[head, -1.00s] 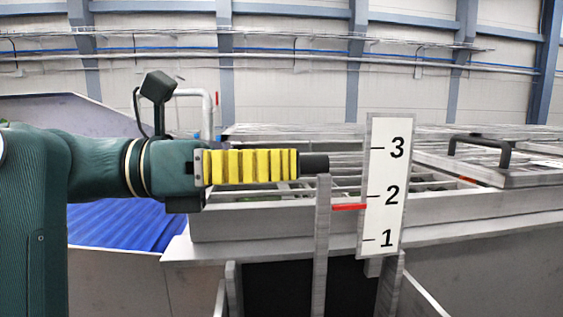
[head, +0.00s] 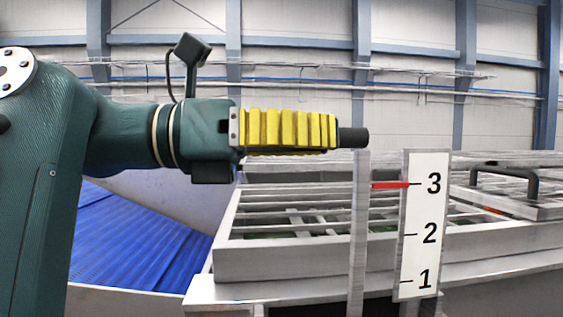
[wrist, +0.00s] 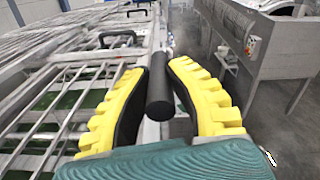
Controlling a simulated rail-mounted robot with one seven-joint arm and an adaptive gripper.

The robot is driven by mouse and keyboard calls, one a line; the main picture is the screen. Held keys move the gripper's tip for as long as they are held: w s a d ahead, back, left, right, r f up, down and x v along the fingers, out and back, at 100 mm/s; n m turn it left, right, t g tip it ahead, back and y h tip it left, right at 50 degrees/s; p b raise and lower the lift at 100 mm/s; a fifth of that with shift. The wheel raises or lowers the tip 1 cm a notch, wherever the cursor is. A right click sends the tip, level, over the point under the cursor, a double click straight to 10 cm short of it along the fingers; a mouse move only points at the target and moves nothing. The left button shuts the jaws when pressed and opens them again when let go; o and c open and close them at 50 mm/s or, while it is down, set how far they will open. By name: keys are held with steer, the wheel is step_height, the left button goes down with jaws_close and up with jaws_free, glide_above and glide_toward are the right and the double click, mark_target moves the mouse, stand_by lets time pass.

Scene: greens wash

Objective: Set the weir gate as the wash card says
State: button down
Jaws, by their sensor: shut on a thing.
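My gripper (head: 338,138) has yellow ribbed fingers shut on a dark round handle (head: 353,138), at the top of the weir gate's grey upright bar (head: 358,230). In the wrist view, the fingers (wrist: 158,90) stand on both sides of the black handle (wrist: 160,85). A red pointer (head: 390,185) on the bar is level with the 3 mark of the white scale (head: 422,265), which reads 1, 2 and 3 from bottom to top. The wash card is not seen in these views.
A grey metal tank with a barred frame (head: 240,262) stands behind the bar. A barred lid with a dark handle (head: 505,172) is at the right. A blue ribbed surface (head: 130,240) lies at the left. Grey machinery (wrist: 265,45) shows in the wrist view.

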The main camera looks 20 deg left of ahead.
steer(key=shift+s+r, duration=0.1)
steer(key=shift+r, duration=0.25)
steer(key=c, duration=1.3)
jaws_free()
steer(key=shift+r, duration=0.1)
steer(key=o, duration=0.4)
steer(key=v, duration=0.7)
steer(key=shift+a, duration=0.2)
